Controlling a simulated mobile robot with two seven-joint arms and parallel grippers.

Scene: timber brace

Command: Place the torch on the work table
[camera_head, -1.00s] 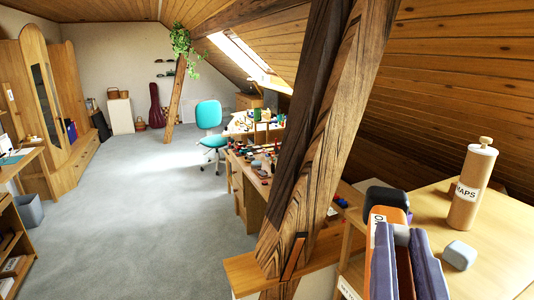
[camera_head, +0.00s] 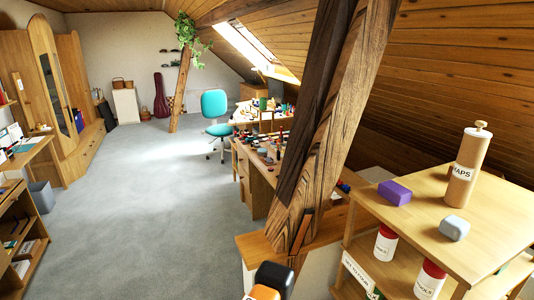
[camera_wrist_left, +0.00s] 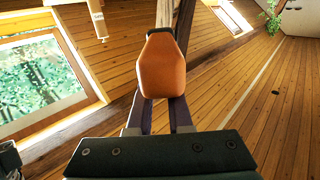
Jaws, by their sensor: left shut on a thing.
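My left gripper (camera_wrist_left: 163,112) is shut on an orange and black thing, which seems to be the torch (camera_wrist_left: 162,68). Its orange face stands up between the two purple-grey fingers in the left wrist view. In the head view the torch (camera_head: 273,277) shows only at the bottom edge, left of the shelf unit, and the left fingers are out of frame. A wooden table (camera_head: 258,185), probably the work table, stands beyond the slanted timber post. Many small things lie on it, and the post hides part of it. My right gripper is not in view.
The timber post (camera_head: 322,130) rises from a wooden ledge (camera_head: 252,247). The shelf unit (camera_head: 500,238) at right carries a MAPS tube (camera_head: 467,168), a purple block (camera_head: 394,192) and a grey block (camera_head: 455,228). A teal chair (camera_head: 215,107) stands past the table.

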